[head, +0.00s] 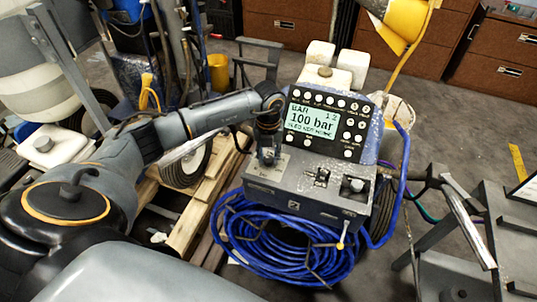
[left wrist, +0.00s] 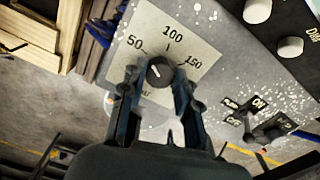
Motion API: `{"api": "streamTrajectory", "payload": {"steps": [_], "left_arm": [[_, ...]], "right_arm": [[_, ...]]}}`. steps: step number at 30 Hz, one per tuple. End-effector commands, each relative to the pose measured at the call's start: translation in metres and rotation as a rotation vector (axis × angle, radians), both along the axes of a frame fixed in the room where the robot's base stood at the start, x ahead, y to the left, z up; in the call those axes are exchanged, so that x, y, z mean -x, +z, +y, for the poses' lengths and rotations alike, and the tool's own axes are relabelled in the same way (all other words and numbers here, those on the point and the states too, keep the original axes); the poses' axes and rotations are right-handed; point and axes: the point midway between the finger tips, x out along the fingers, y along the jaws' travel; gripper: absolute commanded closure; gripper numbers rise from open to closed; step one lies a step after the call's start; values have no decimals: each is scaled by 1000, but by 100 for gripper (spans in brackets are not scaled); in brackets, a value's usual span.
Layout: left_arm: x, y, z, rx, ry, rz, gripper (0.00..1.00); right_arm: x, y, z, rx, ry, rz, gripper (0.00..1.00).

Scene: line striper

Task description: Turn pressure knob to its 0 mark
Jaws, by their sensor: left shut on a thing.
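The pressure knob (left wrist: 160,70) is a small dark round knob with a pale mark, on a light dial plate (left wrist: 198,42) printed 50, 100 and 150. No 0 mark shows; the fingers and wrist hide the lower part of the plate. My left gripper (left wrist: 157,78) is shut on the knob, one finger on each side. In the head view my left gripper (head: 268,153) reaches down onto the left of the grey control panel (head: 318,185) and hides the knob. The display (head: 311,119) above reads 100 bar.
A black button panel (head: 358,107) rises behind the control panel. A coiled blue hose (head: 245,242) hangs in front. A wooden pallet (head: 205,200) lies at left.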

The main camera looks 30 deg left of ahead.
Motion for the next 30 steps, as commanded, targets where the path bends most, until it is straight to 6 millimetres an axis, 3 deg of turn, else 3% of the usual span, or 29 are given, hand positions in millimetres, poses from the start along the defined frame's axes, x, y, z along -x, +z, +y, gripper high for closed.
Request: {"api": "streamTrajectory", "payload": {"steps": [30], "left_arm": [[0, 2, 0, -1, 962, -1, 100]], "right_arm": [[0, 33, -2, 2, 2, 1, 100]]}}
